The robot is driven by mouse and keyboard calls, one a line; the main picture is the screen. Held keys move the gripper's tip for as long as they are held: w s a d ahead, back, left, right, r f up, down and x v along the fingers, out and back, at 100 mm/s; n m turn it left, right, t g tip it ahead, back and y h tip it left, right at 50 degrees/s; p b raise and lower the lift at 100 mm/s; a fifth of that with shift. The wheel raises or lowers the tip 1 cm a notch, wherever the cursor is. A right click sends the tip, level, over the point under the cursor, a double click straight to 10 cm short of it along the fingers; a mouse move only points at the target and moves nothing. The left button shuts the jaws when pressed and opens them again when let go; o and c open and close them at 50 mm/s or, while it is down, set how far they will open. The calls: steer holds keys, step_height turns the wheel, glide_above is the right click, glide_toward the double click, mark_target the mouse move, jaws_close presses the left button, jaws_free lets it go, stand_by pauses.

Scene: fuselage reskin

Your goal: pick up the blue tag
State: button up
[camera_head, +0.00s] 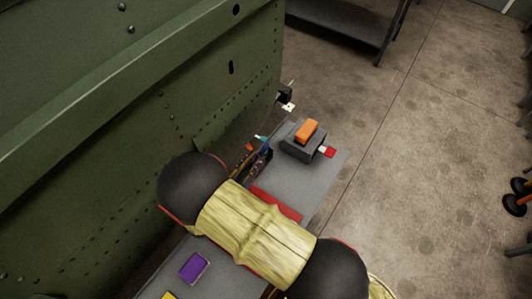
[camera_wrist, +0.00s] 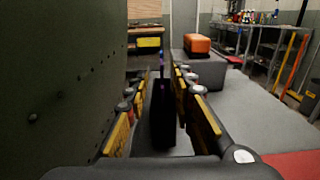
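My gripper (camera_wrist: 161,84) shows in the wrist view with its two fingers apart, one on each side of a dark, upright, narrow thing (camera_wrist: 163,115) with a blue-violet upper end. It may be the blue tag, but its colour is too dark to be sure. I see gaps between it and both fingers. In the head view my gripper (camera_head: 259,157) is low beside the green panel, partly hidden by my arm. A small teal-blue bit (camera_head: 262,139) shows there; I cannot tell whether it is the tag.
The green riveted panel (camera_head: 90,100) rises close on the left. A grey table (camera_head: 325,177) carries a dark box (camera_head: 299,149) with an orange block (camera_head: 307,130), a red-and-white piece (camera_head: 327,151), a red strip (camera_head: 277,203) and a purple tag (camera_head: 194,267). Floor at right is mostly clear.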

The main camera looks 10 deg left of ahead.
mark_target(266, 148)
steer(key=shift+b+x, duration=0.4)
steer(key=shift+x, duration=3)
steer(key=shift+d+f, duration=0.1)
jaws_close()
